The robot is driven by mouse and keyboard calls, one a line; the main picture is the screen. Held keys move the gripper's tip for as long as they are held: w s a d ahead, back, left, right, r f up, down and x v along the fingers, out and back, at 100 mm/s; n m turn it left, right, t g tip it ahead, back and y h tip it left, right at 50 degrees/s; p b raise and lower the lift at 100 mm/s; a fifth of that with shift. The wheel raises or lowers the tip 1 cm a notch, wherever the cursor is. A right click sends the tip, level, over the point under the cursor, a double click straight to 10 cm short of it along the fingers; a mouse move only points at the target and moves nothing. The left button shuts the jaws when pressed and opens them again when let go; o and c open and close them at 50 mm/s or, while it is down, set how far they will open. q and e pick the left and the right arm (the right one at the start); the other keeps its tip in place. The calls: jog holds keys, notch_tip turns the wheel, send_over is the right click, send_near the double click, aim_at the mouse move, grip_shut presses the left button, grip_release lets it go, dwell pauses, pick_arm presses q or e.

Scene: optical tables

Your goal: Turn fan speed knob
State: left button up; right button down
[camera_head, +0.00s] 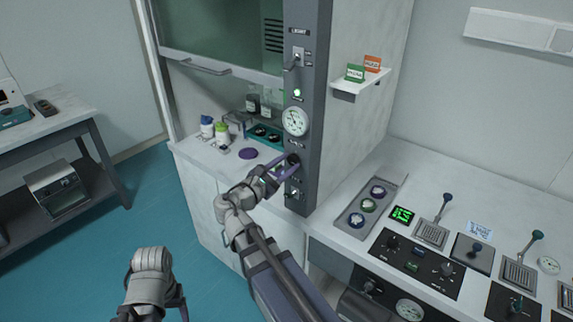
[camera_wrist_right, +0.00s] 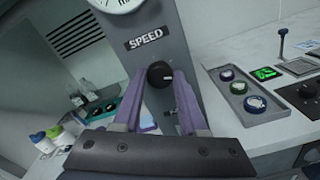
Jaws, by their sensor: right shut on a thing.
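The fan speed knob (camera_wrist_right: 160,74) is a round black knob on the grey post of the fume hood, below a label reading SPEED (camera_wrist_right: 148,39). In the head view the knob (camera_head: 293,159) sits below a round white gauge (camera_head: 295,121). My right gripper (camera_head: 284,166) reaches it from the lower left. In the right wrist view its purple fingers (camera_wrist_right: 160,95) lie on both sides of the knob, shut on it. My left gripper (camera_head: 155,310) hangs at the bottom of the head view, away from the post; its fingers are mostly hidden.
A switch (camera_head: 294,194) sits below the knob, and a green light (camera_head: 297,93) and a LIGHT switch (camera_head: 298,58) above. Bottles (camera_head: 221,133) stand inside the hood at left. A counter with a tray (camera_head: 370,207), levers (camera_head: 440,208) and a black control panel (camera_head: 415,264) lies at right.

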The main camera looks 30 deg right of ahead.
jog(key=shift+m, duration=1.5)
jog(key=shift+c, duration=2.2)
grip_release()
jog(key=shift+s, duration=0.1)
jog(key=v, duration=0.7)
jog(key=shift+a, duration=0.35)
jog(key=shift+s+f, duration=0.1)
